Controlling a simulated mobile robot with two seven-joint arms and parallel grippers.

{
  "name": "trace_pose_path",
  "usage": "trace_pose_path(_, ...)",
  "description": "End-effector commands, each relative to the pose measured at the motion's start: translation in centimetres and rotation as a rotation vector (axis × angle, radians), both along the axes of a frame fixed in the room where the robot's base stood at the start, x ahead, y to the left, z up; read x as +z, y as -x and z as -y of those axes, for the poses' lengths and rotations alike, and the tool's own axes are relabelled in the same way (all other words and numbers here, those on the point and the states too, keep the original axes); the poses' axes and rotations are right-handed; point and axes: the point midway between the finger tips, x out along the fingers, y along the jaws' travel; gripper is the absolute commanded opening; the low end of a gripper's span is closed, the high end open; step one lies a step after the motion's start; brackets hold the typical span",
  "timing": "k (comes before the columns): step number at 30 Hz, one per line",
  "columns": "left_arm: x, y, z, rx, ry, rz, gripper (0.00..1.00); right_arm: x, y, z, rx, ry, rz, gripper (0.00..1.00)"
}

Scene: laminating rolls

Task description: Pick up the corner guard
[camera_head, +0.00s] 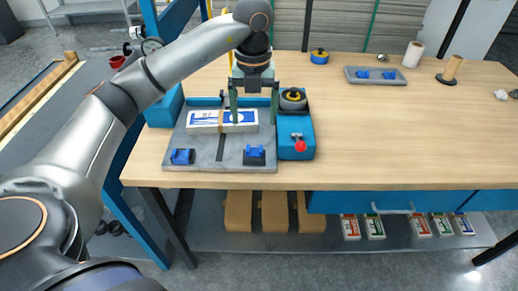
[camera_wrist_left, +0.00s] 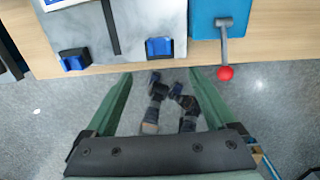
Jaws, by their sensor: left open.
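Small blue angled pieces that look like corner guards sit on the grey plate: one at the front left (camera_head: 182,157) and one at the front right (camera_head: 254,155). Two more blue pieces (camera_head: 363,75) (camera_head: 389,75) lie in a grey tray at the back right. I cannot tell which is the task's corner guard. My left gripper (camera_head: 254,115) is open and empty, fingers pointing down over the plate's right part. In the left wrist view, the front-right blue piece (camera_wrist_left: 158,47) shows beyond the open fingers (camera_wrist_left: 160,78). My right gripper is not in view.
A white and blue box (camera_head: 205,128) lies on the grey plate (camera_head: 205,161). A blue unit with a red-knobbed lever (camera_head: 299,146) stands right of it. A blue tape roll (camera_head: 320,57) and white roll (camera_head: 413,54) stand behind. The table's right half is mostly clear.

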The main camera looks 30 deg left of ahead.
Motion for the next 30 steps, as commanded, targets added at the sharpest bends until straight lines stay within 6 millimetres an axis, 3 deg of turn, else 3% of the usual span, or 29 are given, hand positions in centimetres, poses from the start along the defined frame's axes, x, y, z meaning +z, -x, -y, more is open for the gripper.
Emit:
trace_pose_path(6, -4.1, 0.1, 0.0, -0.004, 0.002, -0.005, 0.90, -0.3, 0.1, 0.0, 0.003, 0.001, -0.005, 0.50)
trace_pose_path(14, -6.2, 0.0, 0.0, -0.004, 0.004, -0.002, 0.90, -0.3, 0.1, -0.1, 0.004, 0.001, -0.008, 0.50)
trace_pose_path(21, -9.7, -0.2, -0.3, -0.006, 0.003, -0.004, 0.90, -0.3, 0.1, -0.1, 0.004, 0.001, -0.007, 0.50)
trace_pose_path(30, -10.6, -0.3, -0.3, -0.006, 0.004, -0.001, 0.90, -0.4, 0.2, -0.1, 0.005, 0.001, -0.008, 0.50)
